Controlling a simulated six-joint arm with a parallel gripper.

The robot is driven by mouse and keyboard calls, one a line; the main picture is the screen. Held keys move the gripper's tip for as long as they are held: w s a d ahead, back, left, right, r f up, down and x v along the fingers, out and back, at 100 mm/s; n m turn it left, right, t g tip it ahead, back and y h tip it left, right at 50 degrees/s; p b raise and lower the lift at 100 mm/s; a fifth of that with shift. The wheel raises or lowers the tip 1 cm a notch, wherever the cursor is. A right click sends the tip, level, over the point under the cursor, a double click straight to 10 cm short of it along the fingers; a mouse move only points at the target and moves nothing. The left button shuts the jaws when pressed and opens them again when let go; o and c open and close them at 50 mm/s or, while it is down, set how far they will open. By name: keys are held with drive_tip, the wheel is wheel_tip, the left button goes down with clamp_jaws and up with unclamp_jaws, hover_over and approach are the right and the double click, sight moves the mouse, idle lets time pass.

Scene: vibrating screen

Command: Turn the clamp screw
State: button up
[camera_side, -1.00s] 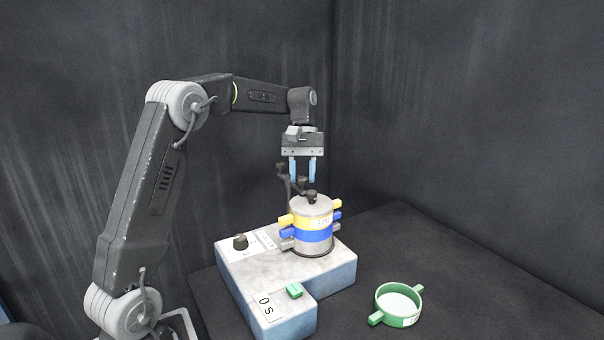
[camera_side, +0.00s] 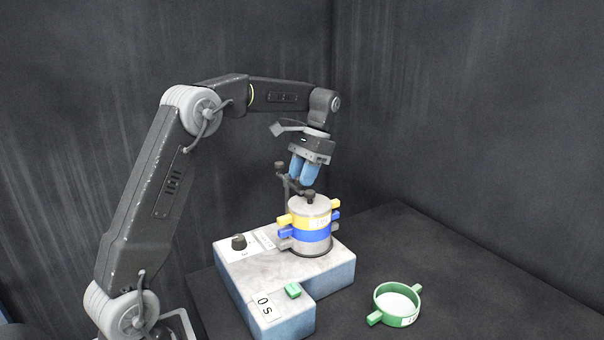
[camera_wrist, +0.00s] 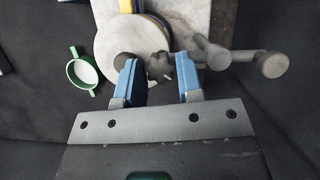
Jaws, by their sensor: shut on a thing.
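The clamp screw is a dark, star-shaped knob (camera_wrist: 158,66) between my fingers in the wrist view. My gripper (camera_wrist: 160,78) is shut on it; the jaws stand apart by about the knob's width. In the side view my gripper (camera_side: 304,180) is turned and tilted above the sieve stack, and its blue fingers hide the screw. The dark clamp post and arm (camera_side: 287,188) stand behind the stack. The stack has a grey lid with a dark top knob (camera_side: 309,197), a yellow ring (camera_side: 300,220) and a blue ring (camera_side: 312,236).
The stack stands on a shaker base (camera_side: 335,272) with a black dial (camera_side: 239,242), a green button (camera_side: 293,290) and a "0 s" label. A green-rimmed sieve (camera_side: 379,304) lies apart on the dark table to the right. Free table lies around it.

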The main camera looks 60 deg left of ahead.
drive_tip(key=shift+d+m+y, duration=0.1)
drive_tip(key=shift+m+y, duration=0.3)
drive_tip(key=shift+m, duration=0.7)
drive_tip(key=o, duration=0.9)
drive_tip(key=shift+r, duration=0.1)
drive_tip(key=r, duration=0.4)
drive_tip(key=shift+s+a+r, duration=0.25)
drive_tip(key=shift+a+r, duration=0.05)
drive_tip(key=s+a+r, duration=0.4)
drive_tip(key=s, duration=0.1)
drive_tip(key=s+a+r, duration=0.2)
drive_tip(key=s+a, duration=0.1)
drive_tip(key=shift+s+r, duration=0.15)
drive_tip(key=shift+s, duration=0.05)
